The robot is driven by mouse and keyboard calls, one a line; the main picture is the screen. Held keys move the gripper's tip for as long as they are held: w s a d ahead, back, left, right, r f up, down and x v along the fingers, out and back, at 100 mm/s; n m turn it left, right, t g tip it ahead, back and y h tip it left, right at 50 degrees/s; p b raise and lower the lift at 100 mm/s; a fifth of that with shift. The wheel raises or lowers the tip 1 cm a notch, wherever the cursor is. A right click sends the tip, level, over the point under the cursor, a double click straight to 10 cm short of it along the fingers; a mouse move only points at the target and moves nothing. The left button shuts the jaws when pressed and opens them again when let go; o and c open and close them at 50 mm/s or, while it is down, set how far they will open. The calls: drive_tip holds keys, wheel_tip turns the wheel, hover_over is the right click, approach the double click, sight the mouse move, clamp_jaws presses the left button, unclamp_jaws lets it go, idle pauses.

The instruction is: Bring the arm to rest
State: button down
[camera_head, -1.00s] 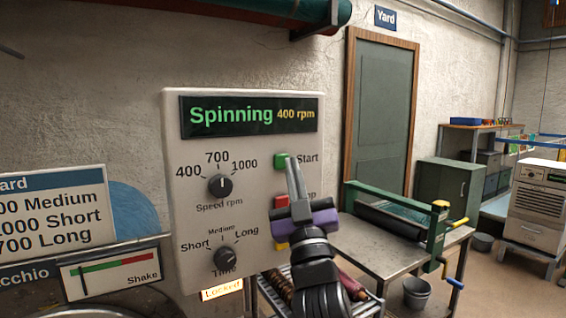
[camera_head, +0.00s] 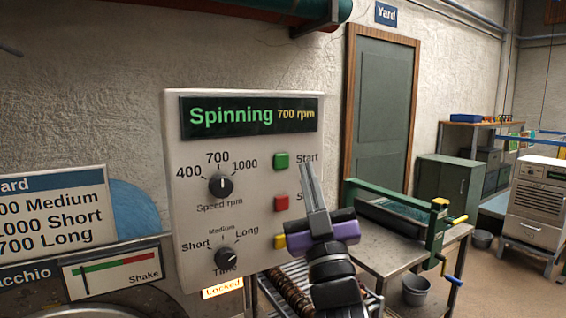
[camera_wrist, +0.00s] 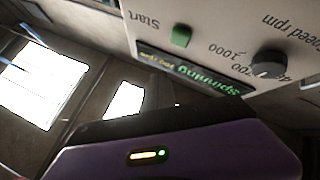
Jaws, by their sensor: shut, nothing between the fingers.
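My gripper (camera_head: 312,188) is in front of the right side of the control panel (camera_head: 186,160) in the head view. Its fingers are together, point up and hold nothing. They cover part of the labels beside the green Start button (camera_head: 282,160) and the red button (camera_head: 281,203). Whether they touch the panel I cannot tell. The display (camera_head: 248,116) reads "Spinning 700 rpm". The speed knob (camera_head: 221,187) points at about 700. The time knob (camera_head: 226,258) is below it. The wrist view shows the panel upside down, with the green button (camera_wrist: 181,36) and speed knob (camera_wrist: 268,63).
A lit "Locked" sign (camera_head: 222,289) is under the panel, and a Shake gauge (camera_head: 116,271) is at lower left. A metal table (camera_head: 383,255) with a green wringer (camera_head: 438,225) stands to the right. Open floor lies farther right.

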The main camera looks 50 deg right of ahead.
idle(0.5)
drive_tip(key=s+a+f+n+y, duration=0.1)
drive_tip(key=s+a+f+y, duration=0.3)
drive_tip(key=f, duration=0.4)
drive_tip(key=s+a+f+n+y, duration=0.1)
drive_tip(key=a+f+n+y, duration=0.15)
drive_tip(key=a+f, duration=0.35)
drive_tip(key=s+a+f+y, duration=0.3)
drive_tip(key=a+f+y, duration=0.15)
drive_tip(key=f, duration=0.45)
drive_tip(key=s+a+f+g+y, duration=0.2)
drive_tip(key=s+a+f+g, duration=0.1)
drive_tip(key=s+f, duration=0.5)
drive_tip(key=s+a+f+g+y, duration=0.1)
drive_tip(key=s+a+f+g, duration=0.3)
drive_tip(key=s+f, duration=0.4)
drive_tip(key=s, duration=0.5)
drive_tip(key=shift+s+y, duration=0.3)
drive_tip(key=shift+y, duration=0.1)
